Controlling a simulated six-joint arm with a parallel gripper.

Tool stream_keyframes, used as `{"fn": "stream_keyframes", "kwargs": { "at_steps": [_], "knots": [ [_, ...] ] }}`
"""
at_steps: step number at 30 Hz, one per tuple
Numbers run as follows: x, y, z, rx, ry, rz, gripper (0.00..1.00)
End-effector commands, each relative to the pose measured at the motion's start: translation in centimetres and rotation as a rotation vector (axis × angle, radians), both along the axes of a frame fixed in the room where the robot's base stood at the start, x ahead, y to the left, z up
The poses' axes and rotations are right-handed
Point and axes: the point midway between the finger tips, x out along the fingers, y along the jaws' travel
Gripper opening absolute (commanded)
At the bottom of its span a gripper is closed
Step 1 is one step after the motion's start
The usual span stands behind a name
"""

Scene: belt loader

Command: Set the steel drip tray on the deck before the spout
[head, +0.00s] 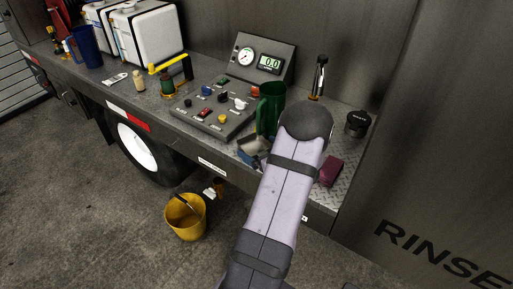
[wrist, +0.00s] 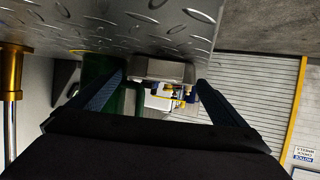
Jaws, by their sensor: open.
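The steel drip tray (head: 254,146) is a small grey metal piece on the deck (head: 345,165), partly hidden by my arm in the head view. In the wrist view the tray (wrist: 160,70) lies between the two blue fingers of my open gripper (wrist: 160,84), at their tips; I cannot tell if either finger touches it. In the head view the gripper is mostly hidden behind my arm. The spout (head: 318,76) stands at the back of the deck, right of the green jug (head: 271,105). A brass part, probably the spout (wrist: 12,72), shows at the left of the wrist view.
The green jug stands close to the tray. A control panel (head: 215,107) is to the left, a black canister (head: 357,124) to the right, and a dark red cloth (head: 331,171) near the front edge. A yellow bucket (head: 186,216) is on the floor.

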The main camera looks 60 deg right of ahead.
Motion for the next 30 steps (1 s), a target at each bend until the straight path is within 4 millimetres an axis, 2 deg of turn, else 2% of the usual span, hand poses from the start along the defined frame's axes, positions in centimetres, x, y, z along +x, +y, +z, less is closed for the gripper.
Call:
{"fn": "stream_keyframes", "kwargs": {
  "at_steps": [6,15,22,30],
  "knots": [
    [-3.6,1.3,1.4,-0.002,0.000,-0.005,0.96],
    [-7.2,2.9,3.2,-0.001,-0.001,-0.002,0.96],
    [-8.1,3.4,3.7,0.000,-0.001,0.000,0.96],
    [-7.7,3.4,3.6,-0.002,0.010,0.001,0.96]
  ]
}}
